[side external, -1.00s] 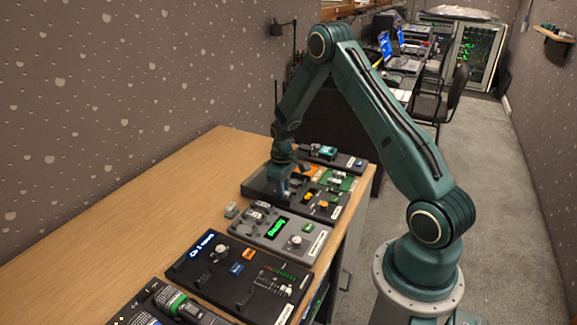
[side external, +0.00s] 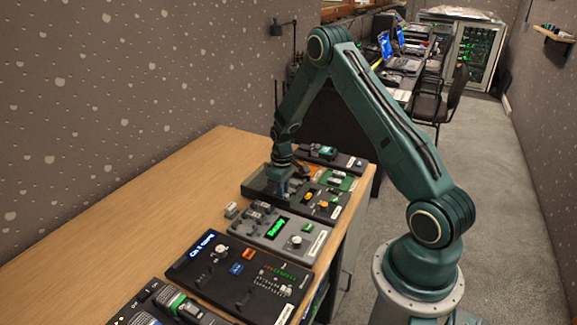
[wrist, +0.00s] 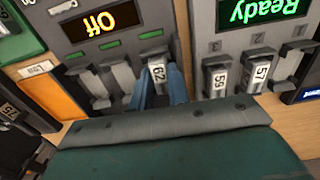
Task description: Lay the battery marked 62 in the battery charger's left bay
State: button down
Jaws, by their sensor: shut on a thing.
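The battery marked 62 (wrist: 158,73) is pale grey-white with a dark top, and it is between my gripper's blue fingers (wrist: 160,92) in the wrist view. My gripper is shut on it, at the rightmost of the narrow slots in a dark grey unit (wrist: 105,53) with an orange-lit display. The other slots, to its left, hold no numbered battery that I can see. I cannot tell if the battery is fully seated. In the side view my gripper (side external: 282,188) is low over the dark unit; the battery is hidden there.
A grey unit with a green "Ready" display (wrist: 262,8) stands to the right in the wrist view, with batteries 59 (wrist: 219,79) and 57 (wrist: 258,73) in it. An orange pad (wrist: 50,95) lies at the left. The wooden table (side external: 120,220) is clear on the wall side.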

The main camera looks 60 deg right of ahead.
jog(key=c, duration=1.3)
grip_release()
jog(key=shift+o, duration=0.2)
jog(key=shift+a, duration=0.15)
jog(key=shift+a, duration=0.1)
jog(key=c, duration=0.4)
jog(key=shift+r, duration=0.1)
jog(key=shift+d+r, duration=0.15)
jog(key=shift+r, duration=1.35)
jog(key=shift+d+r, duration=0.1)
jog(key=shift+r, duration=1.35)
